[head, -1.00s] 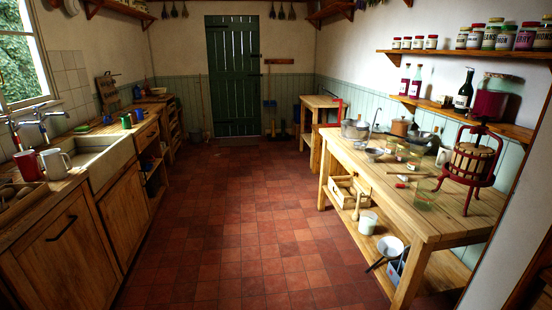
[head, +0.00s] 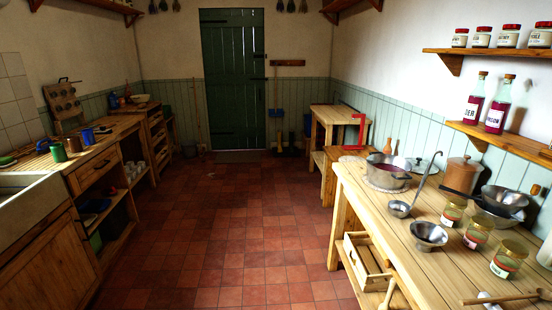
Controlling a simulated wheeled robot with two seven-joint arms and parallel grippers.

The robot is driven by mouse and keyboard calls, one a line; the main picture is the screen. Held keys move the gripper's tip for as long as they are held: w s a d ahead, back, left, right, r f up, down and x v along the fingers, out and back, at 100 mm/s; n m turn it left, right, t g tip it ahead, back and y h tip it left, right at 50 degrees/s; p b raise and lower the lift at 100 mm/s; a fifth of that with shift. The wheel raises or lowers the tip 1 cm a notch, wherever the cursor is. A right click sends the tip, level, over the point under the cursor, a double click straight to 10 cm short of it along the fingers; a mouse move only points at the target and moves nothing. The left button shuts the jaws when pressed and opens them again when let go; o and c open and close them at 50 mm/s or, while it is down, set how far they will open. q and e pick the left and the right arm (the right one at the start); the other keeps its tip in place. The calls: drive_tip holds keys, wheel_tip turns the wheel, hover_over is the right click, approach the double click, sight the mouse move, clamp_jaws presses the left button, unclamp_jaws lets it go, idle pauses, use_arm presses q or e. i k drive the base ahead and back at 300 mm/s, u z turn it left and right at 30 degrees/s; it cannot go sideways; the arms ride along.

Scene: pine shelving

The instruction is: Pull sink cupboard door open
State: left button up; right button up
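The sink (head: 24,206) is a pale basin set in the wooden counter at the left edge of the head view. Below it is a wooden cupboard front (head: 54,262), partly cut off by the left and bottom edges. Its door looks shut; no handle shows on the visible part. Neither of my grippers is in view.
Red tile floor (head: 230,240) lies clear down the middle to a green door (head: 233,80). On the right, a long wooden table (head: 400,236) carries a pot (head: 388,176), bowls and jars, with a crate (head: 364,262) beneath. Open shelves (head: 112,200) stand beyond the sink cupboard.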

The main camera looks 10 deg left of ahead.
sight(60, 270)
drive_tip(key=u, duration=0.25)
drive_tip(key=i, duration=2.15)
drive_tip(key=u, duration=1.25)
drive_tip(key=i, duration=2.1)
drive_tip(key=u, duration=0.7)
drive_tip(key=i, duration=0.25)
drive_tip(key=u, duration=0.15)
